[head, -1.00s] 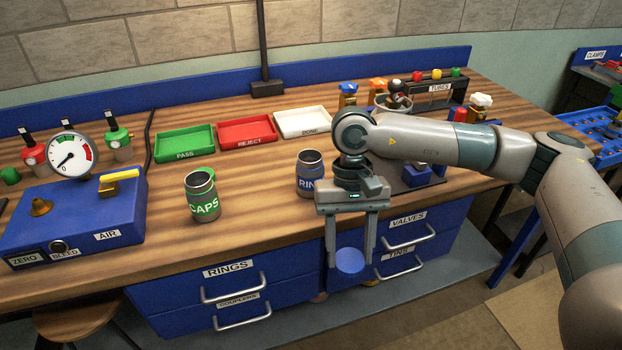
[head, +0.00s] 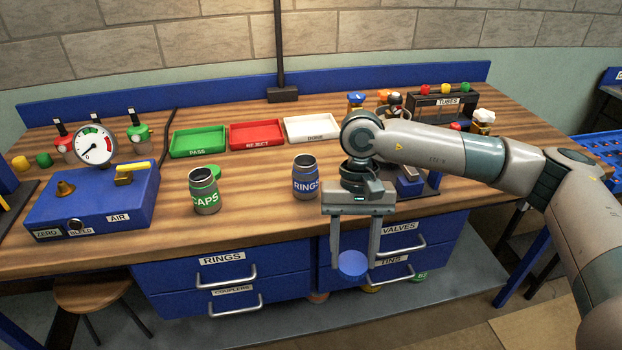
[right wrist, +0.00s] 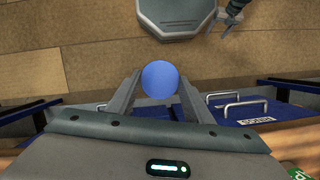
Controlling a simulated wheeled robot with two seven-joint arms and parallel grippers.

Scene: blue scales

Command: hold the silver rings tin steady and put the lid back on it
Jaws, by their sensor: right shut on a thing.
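The silver rings tin (head: 306,178), with a blue RINGS label, stands upright and uncovered on the wooden bench. My right gripper (head: 353,262) points down in front of the bench's front edge, to the right of the tin and apart from it. It is shut on a round blue lid (head: 352,265). The lid also shows between the fingers of my right gripper (right wrist: 160,85) in the right wrist view.
A silver CAPS tin (head: 205,192) stands to the left, with a green lid (head: 212,171) behind it. Green (head: 197,141), red (head: 257,134) and white (head: 313,127) trays lie at the back. A blue air box (head: 92,202) is at the left. Bench between the two tins is clear.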

